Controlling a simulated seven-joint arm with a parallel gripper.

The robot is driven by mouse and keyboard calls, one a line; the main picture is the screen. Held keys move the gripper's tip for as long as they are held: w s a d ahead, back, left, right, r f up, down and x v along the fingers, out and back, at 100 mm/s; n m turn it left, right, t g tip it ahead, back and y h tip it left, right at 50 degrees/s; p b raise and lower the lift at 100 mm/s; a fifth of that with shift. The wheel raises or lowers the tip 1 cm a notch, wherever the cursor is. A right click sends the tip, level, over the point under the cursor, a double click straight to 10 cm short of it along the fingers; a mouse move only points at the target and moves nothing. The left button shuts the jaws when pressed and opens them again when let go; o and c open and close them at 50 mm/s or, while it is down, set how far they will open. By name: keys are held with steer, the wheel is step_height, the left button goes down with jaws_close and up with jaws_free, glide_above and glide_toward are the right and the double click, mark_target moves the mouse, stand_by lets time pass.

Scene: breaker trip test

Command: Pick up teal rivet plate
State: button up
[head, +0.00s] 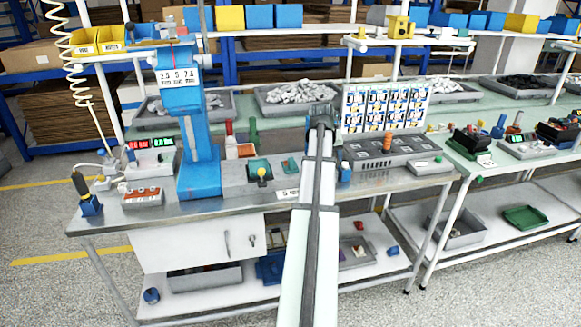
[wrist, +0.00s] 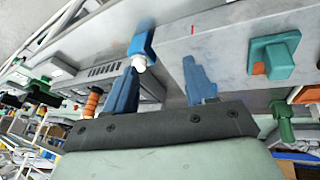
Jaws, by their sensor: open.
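A teal plate-like piece (wrist: 280,58) with a raised block and an orange patch lies on the grey bench top, at the upper right of the wrist view. I take it for the teal rivet plate; a small teal piece (head: 290,165) left of my arm in the head view appears to be the same one. My gripper (wrist: 161,66) is open above the bench, with nothing held between its fingers. The plate is off to the right of both fingers, apart from them. In the head view my arm hides most of the gripper.
A blue item with a white tip (wrist: 142,45) stands near the left finger. The blue press (head: 200,130) rises left on the bench. A dark grey panel (head: 388,150) lies right of my arm.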

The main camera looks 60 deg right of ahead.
steer(key=w+a+r+n+t+y, duration=0.25)
steer(key=w+a+r, duration=0.35)
steer(key=w+r, duration=0.4)
glide_above(291, 158)
steer(key=s+a, duration=0.1)
steer(key=shift+n+t+h, duration=0.25)
steer(key=shift+t+h, duration=0.1)
step_height(291, 158, down, 8)
steer(key=shift+f, duration=0.15)
steer(key=shift+s+a+x, duration=0.1)
steer(key=shift+a+x, duration=0.05)
steer(key=shift+x, duration=1.3)
steer(key=shift+s+a+x, duration=0.15)
steer(key=shift+x, duration=1.25)
steer(key=shift+f, duration=0.15)
steer(key=shift+c, duration=0.4)
jaws_close()
